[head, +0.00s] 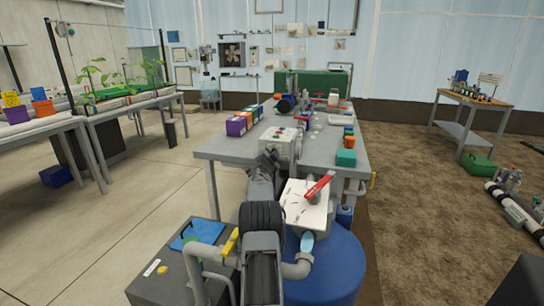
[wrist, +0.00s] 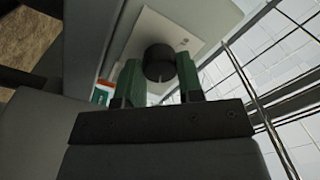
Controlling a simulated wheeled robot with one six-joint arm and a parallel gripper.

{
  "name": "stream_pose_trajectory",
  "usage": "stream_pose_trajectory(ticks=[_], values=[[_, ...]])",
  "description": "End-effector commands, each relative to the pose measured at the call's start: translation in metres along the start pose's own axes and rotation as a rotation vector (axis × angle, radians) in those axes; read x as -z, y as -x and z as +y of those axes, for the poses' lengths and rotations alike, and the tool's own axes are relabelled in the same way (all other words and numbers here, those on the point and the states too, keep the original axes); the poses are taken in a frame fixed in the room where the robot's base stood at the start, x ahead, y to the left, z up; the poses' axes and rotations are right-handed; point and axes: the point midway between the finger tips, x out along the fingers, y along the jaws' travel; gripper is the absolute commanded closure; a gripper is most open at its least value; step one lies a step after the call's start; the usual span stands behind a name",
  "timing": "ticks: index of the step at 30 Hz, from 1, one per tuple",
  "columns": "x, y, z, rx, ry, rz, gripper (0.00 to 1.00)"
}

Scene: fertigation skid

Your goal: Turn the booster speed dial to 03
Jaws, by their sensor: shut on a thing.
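The black round booster speed dial (wrist: 158,62) sits on a pale panel (wrist: 205,22) in the wrist view. My gripper (wrist: 157,72) has its two green fingers on either side of the dial and is shut on it. A small dark mark shows on the panel beside the dial, too small to read. The dial's pointer and setting cannot be read. In the head view my gripper (head: 268,158) reaches the front of a pale control box (head: 283,146) at the near edge of the grey table (head: 225,147). My arm hides the dial there.
Purple and other coloured boxes (head: 237,127) stand left of the control box. A teal block (head: 346,158) is at the table's right edge. A white board with a red lever (head: 319,185) stands above a blue drum (head: 335,265) right of my arm. Grey pipes (head: 208,258) are near left.

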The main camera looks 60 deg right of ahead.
Motion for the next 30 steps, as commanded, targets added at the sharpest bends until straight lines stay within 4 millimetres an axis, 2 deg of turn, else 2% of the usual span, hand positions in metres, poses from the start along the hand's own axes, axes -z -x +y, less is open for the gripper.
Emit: stream_pose_trajectory(ticks=[8, 9, 16, 25, 30], values=[[0.0, 0.0, 0.0, 0.0, -0.003, 0.0, 0.89], [0.0, 0.0, 0.0, 0.0, -0.002, 0.0, 0.62], [0.0, 0.0, 0.0, 0.0, -0.001, 0.0, 0.4], [0.0, 0.001, 0.0, 0.0, 0.0, 0.0, 0.4], [-0.001, 0.012, 0.0, -0.001, 0.001, 0.0, 0.4]])
